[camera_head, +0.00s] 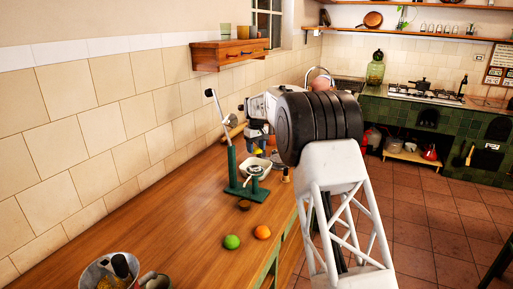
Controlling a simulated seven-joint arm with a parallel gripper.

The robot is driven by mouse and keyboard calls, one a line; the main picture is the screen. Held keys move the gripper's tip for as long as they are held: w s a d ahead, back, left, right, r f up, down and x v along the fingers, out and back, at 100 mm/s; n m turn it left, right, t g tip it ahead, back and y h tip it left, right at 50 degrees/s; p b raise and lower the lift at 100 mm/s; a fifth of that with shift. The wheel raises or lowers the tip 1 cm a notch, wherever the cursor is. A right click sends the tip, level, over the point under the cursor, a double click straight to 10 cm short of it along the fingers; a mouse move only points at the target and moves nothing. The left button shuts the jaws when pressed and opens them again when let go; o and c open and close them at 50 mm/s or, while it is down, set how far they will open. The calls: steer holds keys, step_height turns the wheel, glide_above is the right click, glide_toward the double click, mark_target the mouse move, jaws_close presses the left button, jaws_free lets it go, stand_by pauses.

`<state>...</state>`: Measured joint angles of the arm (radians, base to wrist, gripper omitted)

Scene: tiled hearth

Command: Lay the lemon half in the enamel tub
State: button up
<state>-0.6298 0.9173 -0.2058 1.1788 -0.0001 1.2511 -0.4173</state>
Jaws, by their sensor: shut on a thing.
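My gripper (258,141) points down over the wooden counter, partly hidden behind my own arm. It is shut on a small yellow thing, which looks like the lemon half (258,152); only a little of it shows. The pale enamel tub (267,165) stands on the counter just below the gripper. The lemon half appears above the tub's far part, apart from its floor; the exact gap is hard to tell. The front of the tub is partly covered by a green stand.
The green stand (231,168) with a metal lever rises close to the tub's left. A lime (232,242), an orange (262,232) and a small brown thing (244,205) lie nearer. A metal bucket (88,277) stands at front left. The counter's left middle is clear.

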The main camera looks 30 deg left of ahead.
steer(key=shift+f, duration=0.2)
steer(key=shift+f, duration=2.8)
steer(key=o, duration=1)
steer(key=shift+r, duration=0.15)
steer(key=shift+r, duration=3.75)
